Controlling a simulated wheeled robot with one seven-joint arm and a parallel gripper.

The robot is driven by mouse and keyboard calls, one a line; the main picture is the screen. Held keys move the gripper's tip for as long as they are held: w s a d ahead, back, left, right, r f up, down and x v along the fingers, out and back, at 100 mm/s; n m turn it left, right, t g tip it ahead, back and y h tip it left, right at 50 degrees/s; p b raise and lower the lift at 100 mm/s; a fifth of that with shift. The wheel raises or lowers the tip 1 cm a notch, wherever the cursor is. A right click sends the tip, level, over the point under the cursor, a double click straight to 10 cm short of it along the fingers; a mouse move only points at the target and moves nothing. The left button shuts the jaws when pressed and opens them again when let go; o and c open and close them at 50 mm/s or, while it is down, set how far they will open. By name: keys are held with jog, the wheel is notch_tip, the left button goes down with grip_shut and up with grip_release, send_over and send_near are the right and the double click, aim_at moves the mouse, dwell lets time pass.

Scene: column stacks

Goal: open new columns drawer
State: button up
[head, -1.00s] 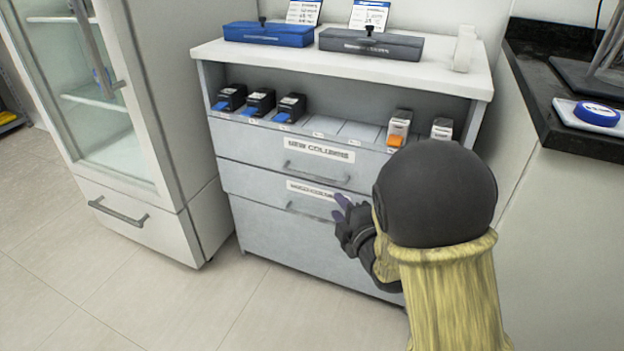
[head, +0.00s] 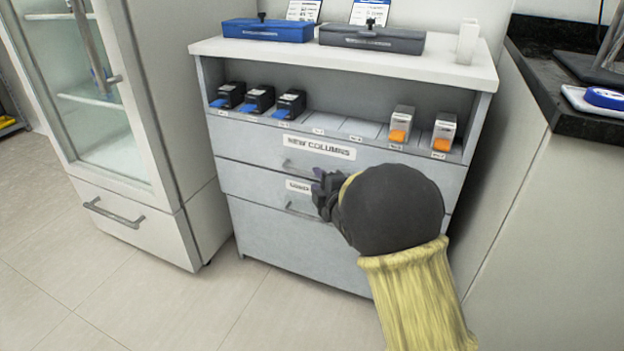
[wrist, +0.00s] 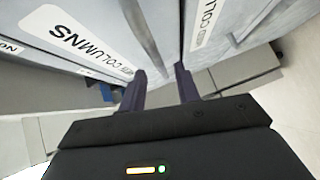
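The new columns drawer (head: 250,145) is the upper drawer of the grey cabinet and looks shut. Its label (head: 319,147) reads "NEW COLUMNS", and its bar handle (head: 300,169) runs below it. My gripper (head: 320,183) is in front of the handle's right part and hides some of it. In the wrist view my gripper (wrist: 160,70) is open, fingers apart. The handle (wrist: 147,32) runs down toward the gap between the fingertips; I cannot tell whether they touch it. The drawer label (wrist: 82,42) lies left of the handle.
A second labelled drawer (head: 250,187) with its own handle (head: 300,211) is just below. Black boxes and orange-fronted boxes stand on the shelf above. A glass-door cabinet (head: 135,190) stands left and a dark-topped counter (head: 560,115) right. The floor at front left is clear.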

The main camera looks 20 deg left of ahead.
aim_at(312, 175)
jog(key=shift+b+x, duration=0.65)
jog(key=shift+x, duration=1.7)
grip_shut()
